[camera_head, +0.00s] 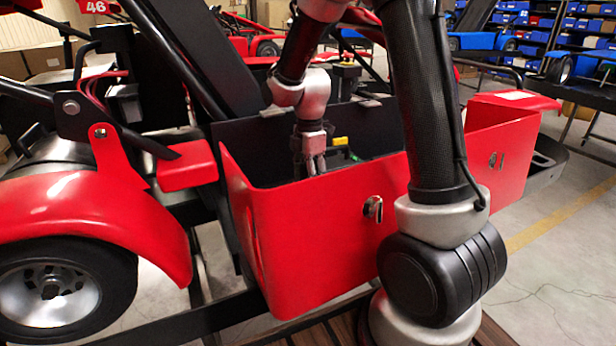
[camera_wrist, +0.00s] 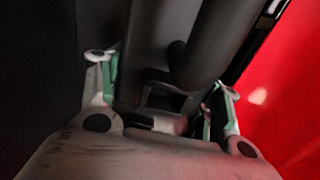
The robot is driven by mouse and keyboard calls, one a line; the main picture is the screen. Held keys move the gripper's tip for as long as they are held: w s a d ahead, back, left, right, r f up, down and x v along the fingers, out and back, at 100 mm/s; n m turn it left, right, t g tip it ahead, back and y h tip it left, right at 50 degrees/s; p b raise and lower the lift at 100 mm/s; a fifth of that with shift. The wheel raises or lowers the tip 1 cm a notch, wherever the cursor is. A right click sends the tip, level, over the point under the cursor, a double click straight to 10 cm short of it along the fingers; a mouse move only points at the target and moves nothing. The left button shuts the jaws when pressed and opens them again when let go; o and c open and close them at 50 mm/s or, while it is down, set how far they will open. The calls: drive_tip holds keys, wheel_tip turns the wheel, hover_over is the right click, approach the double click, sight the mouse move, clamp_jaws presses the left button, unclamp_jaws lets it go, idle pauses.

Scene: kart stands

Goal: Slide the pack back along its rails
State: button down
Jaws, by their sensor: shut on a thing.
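My gripper (camera_head: 314,168) reaches down into the open red side box of the kart. The pack (camera_head: 350,156), dark with green and yellow bits, shows only in part behind the box's front wall. In the wrist view, my gripper (camera_wrist: 163,92) has its green-padded fingers on either side of a dark grey bar (camera_wrist: 212,45), which seems to be the pack's handle, and is shut on it. The rails are hidden in the box.
The red box wall (camera_head: 320,225) stands close in front of my gripper, and in the wrist view the red wall (camera_wrist: 285,110) is at the right. A red fender and wheel (camera_head: 60,295) are at the left. Shelves with blue bins (camera_head: 590,25) stand far behind.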

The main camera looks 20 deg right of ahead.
drive_tip(key=shift+c, duration=1.2)
unclamp_jaws()
wheel_tip(320, 180, up, 12)
drive_tip(key=shift+m, duration=0.9)
drive_tip(key=s+m, duration=0.1)
drive_tip(key=f+m, duration=0.1)
drive_tip(key=m, duration=0.1)
drive_tip(key=s+m, duration=0.1)
drive_tip(key=shift+s+d+f+m+g, duration=0.2)
drive_tip(key=shift+s+f+m+g, duration=0.05)
drive_tip(key=shift+s+m+g, duration=0.1)
drive_tip(key=s+d+r+m+t, duration=0.1)
drive_tip(key=s+d+r+m, duration=0.1)
drive_tip(key=s+m, duration=0.2)
drive_tip(key=s+d+r+m+t, duration=0.1)
drive_tip(key=s+r+m+t, duration=0.1)
drive_tip(key=s, duration=0.8)
drive_tip(key=s+d+r+m+t, duration=0.2)
drive_tip(key=s+r+m, duration=0.1)
drive_tip(key=s+m, duration=0.3)
drive_tip(key=shift+s+d+r, duration=0.25)
drive_tip(key=shift+s+d, duration=0.05)
drive_tip(key=shift+s, duration=0.2)
